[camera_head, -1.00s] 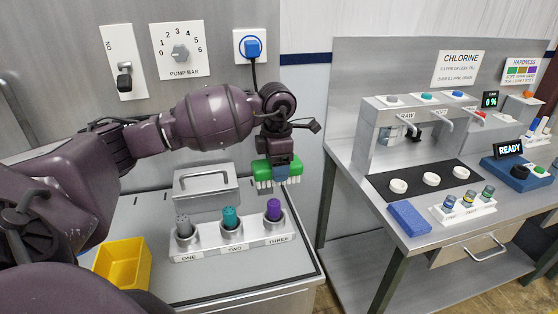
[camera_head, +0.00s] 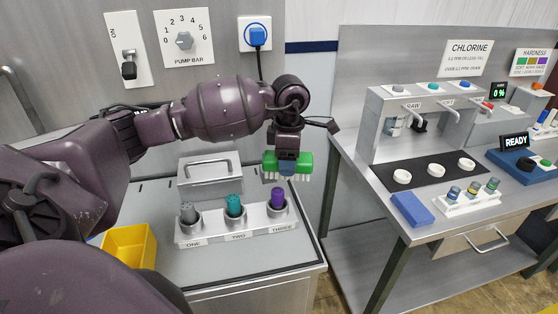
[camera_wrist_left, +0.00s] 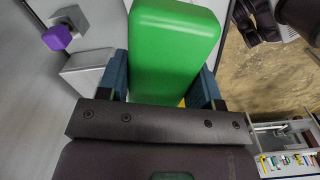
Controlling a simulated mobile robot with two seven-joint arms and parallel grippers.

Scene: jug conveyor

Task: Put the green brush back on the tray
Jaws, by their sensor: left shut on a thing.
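The green brush (camera_head: 305,163) has a green back and pale bristles pointing down. My left gripper (camera_head: 287,167) is shut on the brush and holds it in the air, above and behind the purple-topped holder. In the left wrist view the brush (camera_wrist_left: 172,45) fills the space between the blue fingers (camera_wrist_left: 160,85). No tray is clearly identifiable; the worktop (camera_head: 225,268) under the brush has a dark-edged border. My right gripper is not in view.
A metal holder (camera_head: 238,238) labelled ONE, TWO, THREE carries grey, teal and purple plugs. A lidded metal box (camera_head: 210,178) stands behind it, and a yellow bin (camera_head: 130,247) at the left. A second bench (camera_head: 440,230) with a blue block (camera_head: 411,209) stands right, across a gap.

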